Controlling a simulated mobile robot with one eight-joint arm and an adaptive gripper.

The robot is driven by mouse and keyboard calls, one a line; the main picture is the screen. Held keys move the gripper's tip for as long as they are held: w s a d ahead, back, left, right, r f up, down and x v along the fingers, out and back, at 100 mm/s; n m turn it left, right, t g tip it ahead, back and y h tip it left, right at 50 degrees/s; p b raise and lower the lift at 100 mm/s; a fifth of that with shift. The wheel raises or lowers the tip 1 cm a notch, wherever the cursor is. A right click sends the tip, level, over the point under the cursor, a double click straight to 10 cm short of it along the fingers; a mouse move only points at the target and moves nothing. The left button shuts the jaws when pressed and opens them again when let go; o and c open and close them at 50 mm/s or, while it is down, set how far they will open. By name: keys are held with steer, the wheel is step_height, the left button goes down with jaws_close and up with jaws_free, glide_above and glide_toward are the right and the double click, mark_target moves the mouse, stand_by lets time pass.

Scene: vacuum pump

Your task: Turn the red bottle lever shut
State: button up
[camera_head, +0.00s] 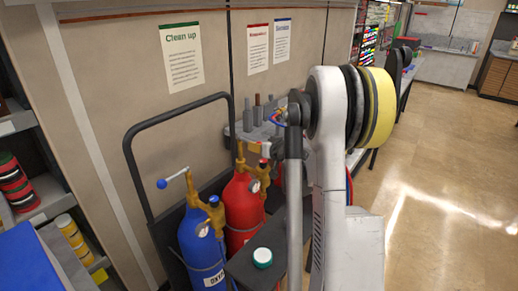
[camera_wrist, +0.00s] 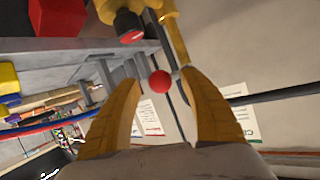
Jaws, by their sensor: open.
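The red bottle (camera_head: 243,208) stands upright on the cart beside the blue bottle (camera_head: 200,245). Its yellow valve (camera_head: 242,158) is on top; my arm hides part of the area to its right. In the wrist view, the red ball (camera_wrist: 159,81) of the lever shows at the end of a thin bar, with yellow valve parts (camera_wrist: 165,18) above it. My gripper (camera_wrist: 160,80) is open, its two yellow fingers on either side of the ball in the picture. I cannot tell whether they touch it. The head view hides my gripper behind my arm.
The blue bottle's lever with its blue ball (camera_head: 162,184) sticks out to the left. A black cart handle (camera_head: 128,150) rises behind the bottles. A grey shelf (camera_head: 258,132) with tools is at the wall. A white-and-green round thing (camera_head: 262,257) is in front. Floor is clear at right.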

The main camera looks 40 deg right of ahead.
steer(key=shift+w+d+f, duration=0.2)
steer(key=shift+w+f, duration=0.05)
steer(key=shift+w, duration=0.35)
jaws_close()
